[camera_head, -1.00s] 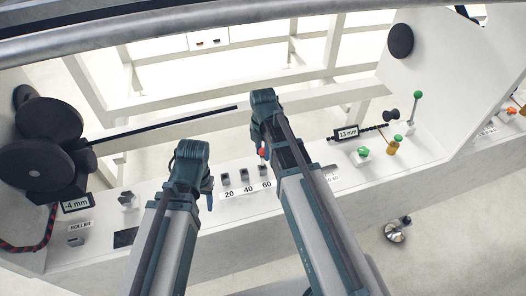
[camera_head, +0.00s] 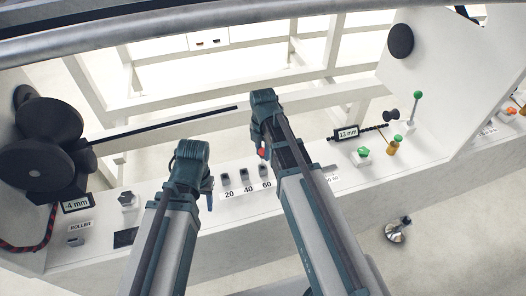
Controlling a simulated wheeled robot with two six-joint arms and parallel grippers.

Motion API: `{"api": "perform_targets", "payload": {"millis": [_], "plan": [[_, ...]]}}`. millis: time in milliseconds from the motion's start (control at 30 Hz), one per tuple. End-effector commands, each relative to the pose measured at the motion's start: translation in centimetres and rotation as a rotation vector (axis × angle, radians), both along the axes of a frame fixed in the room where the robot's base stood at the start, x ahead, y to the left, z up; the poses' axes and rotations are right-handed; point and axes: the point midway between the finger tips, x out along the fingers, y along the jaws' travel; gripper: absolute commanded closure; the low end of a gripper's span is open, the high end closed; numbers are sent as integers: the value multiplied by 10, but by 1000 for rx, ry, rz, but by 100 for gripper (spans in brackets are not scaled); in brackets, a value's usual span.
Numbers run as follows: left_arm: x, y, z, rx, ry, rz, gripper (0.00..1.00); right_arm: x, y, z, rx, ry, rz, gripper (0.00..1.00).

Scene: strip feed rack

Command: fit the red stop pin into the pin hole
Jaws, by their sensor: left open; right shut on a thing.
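The red stop pin (camera_head: 261,152) shows as a small red spot at the fingers of my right gripper (camera_head: 264,155), which is shut on it. The pin is held above the white shelf, near the block marked 60 (camera_head: 264,170). My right arm covers most of the pin and the area to its right. The pin hole cannot be made out. My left gripper (camera_head: 209,194) is open and empty above the shelf, left of the block marked 20 (camera_head: 225,179).
Black rollers (camera_head: 40,150) with a -4 mm display (camera_head: 77,204) stand at the left. A 13 mm display (camera_head: 347,133), a green knob (camera_head: 361,154) and a green-topped lever (camera_head: 417,97) stand at the right. A dark strip (camera_head: 170,125) runs behind the grippers.

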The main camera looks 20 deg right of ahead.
Motion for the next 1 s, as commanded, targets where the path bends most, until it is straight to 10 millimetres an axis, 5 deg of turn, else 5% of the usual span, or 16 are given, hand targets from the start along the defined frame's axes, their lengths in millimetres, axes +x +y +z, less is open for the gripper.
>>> {"api": "perform_targets", "payload": {"millis": [1000], "plan": [[0,0,-19,0,0,0,50,0,0,-19,0,0,0,100]]}}
